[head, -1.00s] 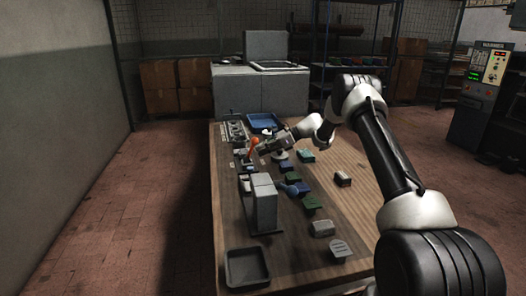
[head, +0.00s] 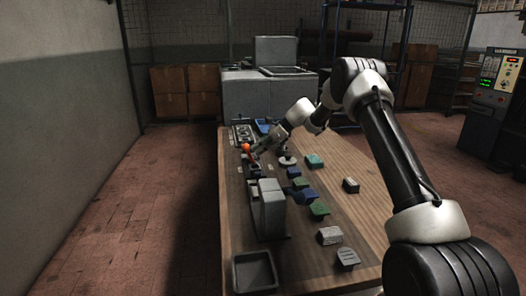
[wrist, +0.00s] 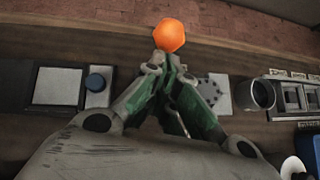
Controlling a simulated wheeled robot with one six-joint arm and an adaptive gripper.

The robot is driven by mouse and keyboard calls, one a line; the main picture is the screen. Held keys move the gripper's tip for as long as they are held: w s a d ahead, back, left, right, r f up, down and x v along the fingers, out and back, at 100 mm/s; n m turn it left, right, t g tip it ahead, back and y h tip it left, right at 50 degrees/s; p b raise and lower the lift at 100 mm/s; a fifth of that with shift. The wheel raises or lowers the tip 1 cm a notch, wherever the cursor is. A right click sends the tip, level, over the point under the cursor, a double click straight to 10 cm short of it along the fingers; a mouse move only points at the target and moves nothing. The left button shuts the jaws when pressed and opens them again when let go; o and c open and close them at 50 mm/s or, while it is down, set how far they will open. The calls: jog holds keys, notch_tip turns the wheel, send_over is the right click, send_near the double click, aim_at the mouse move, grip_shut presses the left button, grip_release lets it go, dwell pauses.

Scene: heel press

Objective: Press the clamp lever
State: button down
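The clamp lever has a round orange knob (head: 245,147) at the far left side of the bench. The knob also shows large in the wrist view (wrist: 170,35), just beyond my fingertips. My gripper (wrist: 161,62) has its green-sided fingers drawn together at the tips, with nothing seen between them. In the head view my gripper (head: 257,153) is right beside the knob, on its right. I cannot tell whether the tips touch it. The gripper hides most of the lever's arm and its base.
A grey block-shaped fixture (head: 268,208) stands nearer on the bench, with a dark tray (head: 255,272) in front. Several small coloured blocks lie to the right, including a teal one (head: 314,161). In the wrist view a blue button (wrist: 96,82) and a grey cup (wrist: 257,94) flank my gripper.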

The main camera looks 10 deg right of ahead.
jog(key=shift+a+r, duration=0.1)
jog(key=shift+a, duration=0.3)
jog(key=shift+s+a, duration=0.1)
jog(key=shift+a, duration=0.15)
dwell(0.3)
